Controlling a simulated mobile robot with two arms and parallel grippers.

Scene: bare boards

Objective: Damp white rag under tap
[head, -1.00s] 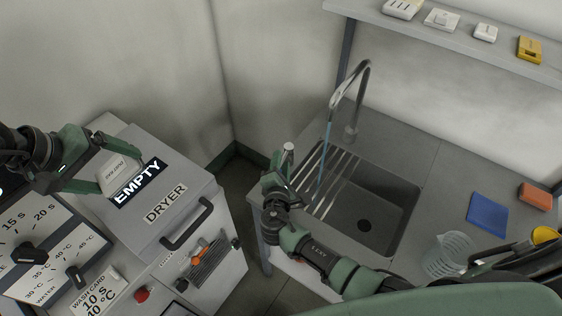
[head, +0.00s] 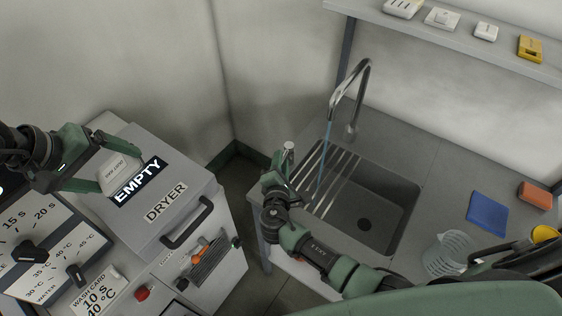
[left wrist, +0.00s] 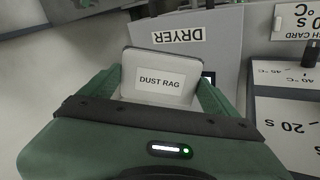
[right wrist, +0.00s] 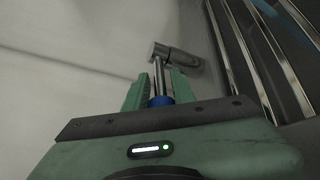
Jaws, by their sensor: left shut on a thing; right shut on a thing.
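My left gripper (head: 114,175) is shut on a white rag (head: 115,172), held above the dryer (head: 168,215) at the left. In the left wrist view the rag (left wrist: 160,80) looks like a flat white pad labelled DUST RAG. My right gripper (head: 278,172) is shut on a metal tap handle (head: 289,149) at the counter's left edge. In the right wrist view the handle (right wrist: 164,70) is a steel bar with a blue ring between the fingers. The curved tap (head: 358,88) stands behind the sink (head: 378,205). A thin bluish water stream (head: 325,158) falls from its spout, left of the basin.
A blue cloth (head: 488,213), an orange sponge (head: 535,196) and a clear jug (head: 449,253) stand right of the sink. A shelf (head: 450,35) hangs above the counter. A floor gap separates dryer and counter.

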